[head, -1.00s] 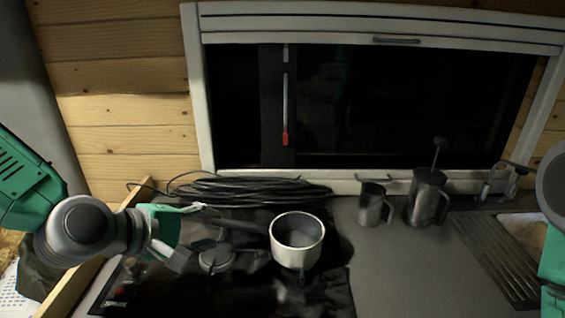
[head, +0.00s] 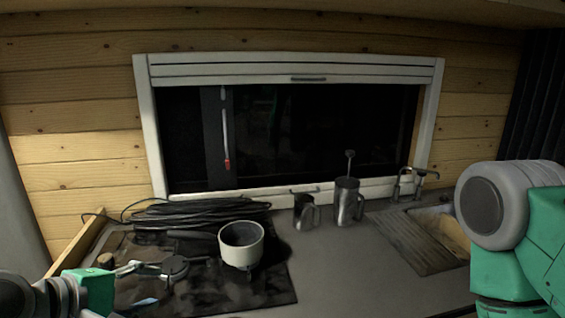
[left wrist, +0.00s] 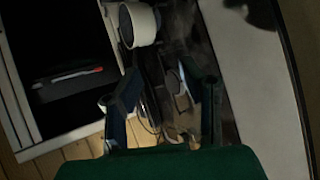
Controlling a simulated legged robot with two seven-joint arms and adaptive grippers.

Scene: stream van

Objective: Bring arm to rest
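My left gripper (head: 140,286) is low at the left of the head view, in front of the stove. In the left wrist view its two fingers (left wrist: 164,105) stand wide apart with nothing held between them. A white saucepan (head: 241,256) stands upright on the dark stove, to the right of the gripper and apart from it. The saucepan (left wrist: 141,27) also shows beyond the fingers in the left wrist view. My right arm (head: 500,210) comes in at the right edge; its gripper is out of view.
The stove top (head: 215,290) has a burner (head: 173,268) near my left gripper. A coiled black cable (head: 195,212) lies behind it. A metal mug (head: 304,213) and a metal press (head: 347,203) stand below the window. A sink (head: 452,238) is at right. The counter (head: 335,265) between is clear.

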